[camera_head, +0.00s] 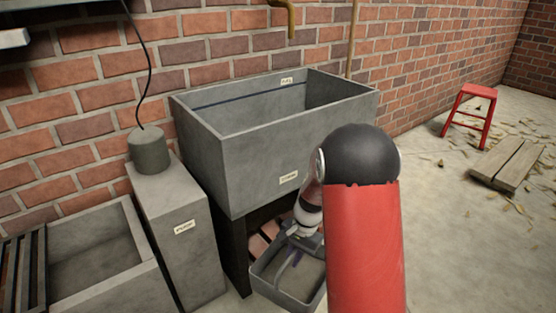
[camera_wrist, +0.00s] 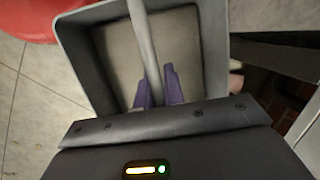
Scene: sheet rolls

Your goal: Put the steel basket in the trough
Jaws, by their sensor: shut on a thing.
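The steel basket (camera_head: 262,283) is a grey, open-topped box with a bar handle (camera_wrist: 144,45). It is low in front of the trough, partly behind my red arm; I cannot tell whether it touches the floor. My gripper (camera_wrist: 160,88) has purple fingers shut on the handle, one on each side of the bar. In the head view the fingers (camera_head: 293,258) are small and partly hidden. The basket (camera_wrist: 218,50) looks empty in the wrist view. The trough (camera_head: 240,168) is a large grey rectangular basin on a dark stand against the brick wall, with a dark line along its inside.
A grey pillar (camera_head: 185,255) with a round grey weight or pot (camera_head: 149,150) and cable stands left of the trough. A lower grey basin (camera_head: 120,265) is farther left. A red stool (camera_head: 472,112) and planks (camera_head: 508,163) are at right. Floor between is mostly clear.

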